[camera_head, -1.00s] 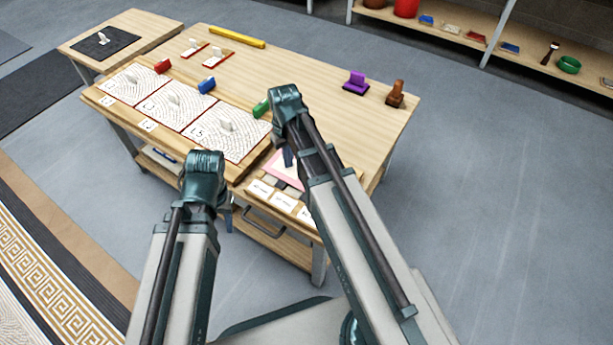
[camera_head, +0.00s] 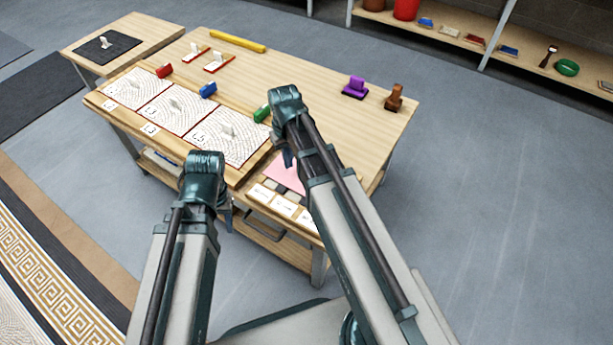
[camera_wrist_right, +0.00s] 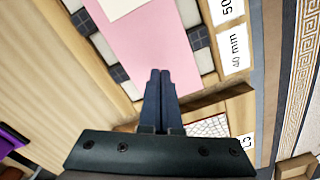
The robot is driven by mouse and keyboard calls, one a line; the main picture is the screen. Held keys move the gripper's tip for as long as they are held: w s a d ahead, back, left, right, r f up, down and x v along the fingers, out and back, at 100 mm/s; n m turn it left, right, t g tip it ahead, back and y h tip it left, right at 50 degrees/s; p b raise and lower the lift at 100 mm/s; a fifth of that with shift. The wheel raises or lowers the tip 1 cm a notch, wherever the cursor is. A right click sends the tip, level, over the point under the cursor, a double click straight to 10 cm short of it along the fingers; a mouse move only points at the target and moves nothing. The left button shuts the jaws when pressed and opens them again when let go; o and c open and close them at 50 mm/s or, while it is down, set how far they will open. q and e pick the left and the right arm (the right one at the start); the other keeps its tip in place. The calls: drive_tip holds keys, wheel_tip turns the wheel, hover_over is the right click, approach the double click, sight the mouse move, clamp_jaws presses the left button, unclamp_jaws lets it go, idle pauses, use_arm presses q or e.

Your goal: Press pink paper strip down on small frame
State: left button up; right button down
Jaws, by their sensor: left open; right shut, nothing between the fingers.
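The pink paper strip (camera_head: 284,174) lies flat at the near right of the workbench, partly hidden by my right arm. In the right wrist view the pink strip (camera_wrist_right: 140,45) lies between rows of dark and pale squares, with a white patch at the top edge. My right gripper (camera_wrist_right: 160,74) is shut and empty, its tips over the strip; contact cannot be told. In the head view the right gripper (camera_head: 288,158) points down there. My left gripper (camera_head: 227,217) is open and empty at the bench's near edge.
Three mosaic panels (camera_head: 178,104) with white handles fill the bench's left side. Red, blue and green blocks (camera_head: 262,113) stand behind them. A purple stamp (camera_head: 355,87) and brown stamp (camera_head: 394,98) stand at the right. White label cards (camera_head: 284,205) line the near edge.

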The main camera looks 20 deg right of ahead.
wheel_tip(320, 180, up, 6)
drive_tip(key=p, duration=0.5)
drive_tip(key=shift+f, duration=0.15)
drive_tip(key=s+a+r+p, duration=0.3)
drive_tip(key=s+r+p, duration=0.1)
drive_tip(key=r+p, duration=0.3)
drive_tip(key=s+a+r+n+p, duration=0.1)
drive_tip(key=s+a+r+p, duration=0.3)
drive_tip(key=r+p, duration=0.3)
drive_tip(key=s+a+r+n+h+p, duration=0.1)
drive_tip(key=s+a+r+p, duration=0.2)
drive_tip(key=s+r+p, duration=0.3)
drive_tip(key=shift+s+a+r+p, duration=0.15)
drive_tip(key=shift+a+r+p, duration=0.1)
drive_tip(key=shift+r+p, duration=0.7)
